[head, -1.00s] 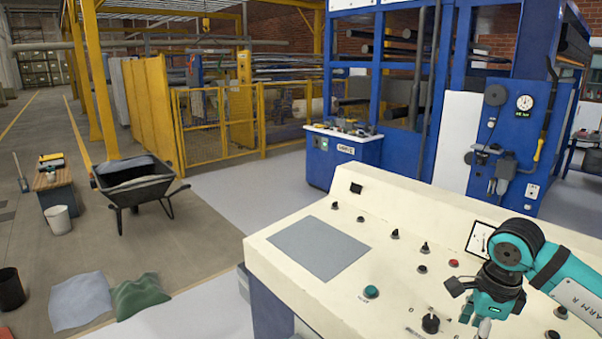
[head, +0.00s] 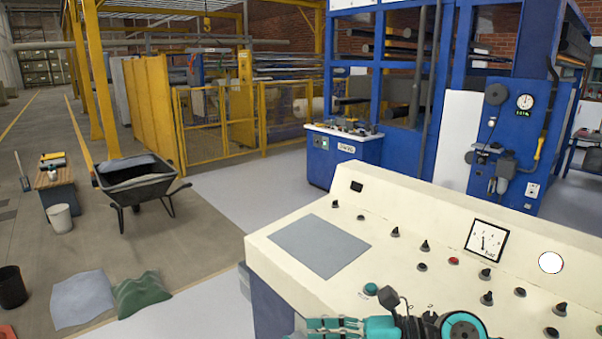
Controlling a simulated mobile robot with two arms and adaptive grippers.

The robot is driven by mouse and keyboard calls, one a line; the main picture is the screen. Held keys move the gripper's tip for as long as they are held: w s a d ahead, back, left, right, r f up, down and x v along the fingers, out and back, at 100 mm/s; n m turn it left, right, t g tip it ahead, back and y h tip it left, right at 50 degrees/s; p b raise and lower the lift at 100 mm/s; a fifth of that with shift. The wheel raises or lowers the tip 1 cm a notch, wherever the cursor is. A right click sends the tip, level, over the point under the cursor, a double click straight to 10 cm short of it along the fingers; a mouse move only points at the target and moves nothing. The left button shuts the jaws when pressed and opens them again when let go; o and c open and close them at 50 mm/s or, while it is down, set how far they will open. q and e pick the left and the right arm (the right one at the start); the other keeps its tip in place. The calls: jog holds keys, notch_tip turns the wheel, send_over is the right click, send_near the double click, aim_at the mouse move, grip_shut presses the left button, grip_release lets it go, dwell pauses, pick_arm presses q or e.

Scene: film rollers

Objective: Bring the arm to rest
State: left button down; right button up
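My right gripper (head: 318,328) lies low at the front of the cream control console (head: 290,215), its fingers pointing left. The teal and black wrist (head: 462,328) is at the bottom edge, and the rest of that arm is out of view. The picture's lower edge cuts the gripper, so I cannot tell whether its fingers are apart or closed. I see nothing held in it. My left gripper is not in view.
The console bears several black knobs, a green button (head: 371,289), a red button (head: 454,261), a dial gauge (head: 487,241) and a white disc (head: 551,263). A wheelbarrow (head: 135,185) stands on the floor at left. Blue machinery (head: 345,160) stands behind the console.

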jog(key=w+d+r+m+t+h, duration=0.1)
jog(key=w+d+r+m+t, duration=0.15)
jog(key=m+t, duration=0.7)
jog(key=w+d+r+m+t+h, duration=0.15)
jog(key=d+r+m+t, duration=0.35)
jog(key=m, duration=0.7)
jog(key=s+d+f+m+g+h, duration=0.2)
jog(key=d+f+m+h, duration=0.3)
jog(key=f+m+h, duration=0.35)
jog(key=s+d+f+m+g+h, duration=0.15)
jog(key=d+f+m+h, duration=0.35)
jog(key=f+m, duration=0.5)
jog(key=s+f+m+g, duration=0.2)
jog(key=s+f+g, duration=0.4)
jog(key=s, duration=0.5)
jog(key=s+f+m+g, duration=0.3)
jog(key=s+f+g, duration=0.1)
jog(key=s+f, duration=0.6)
notch_tip(320, 180, down, 25)
jog(key=s+g, duration=0.2)
jog(key=s+d+f, duration=0.1)
jog(key=s+f, duration=0.7)
jog(key=s+d+f, duration=0.2)
jog(key=s+f, duration=0.6)
jog(key=shift+s+d+n+g, duration=0.15)
jog(key=shift+d+n+g, duration=0.1)
jog(key=shift+n+g, duration=0.15)
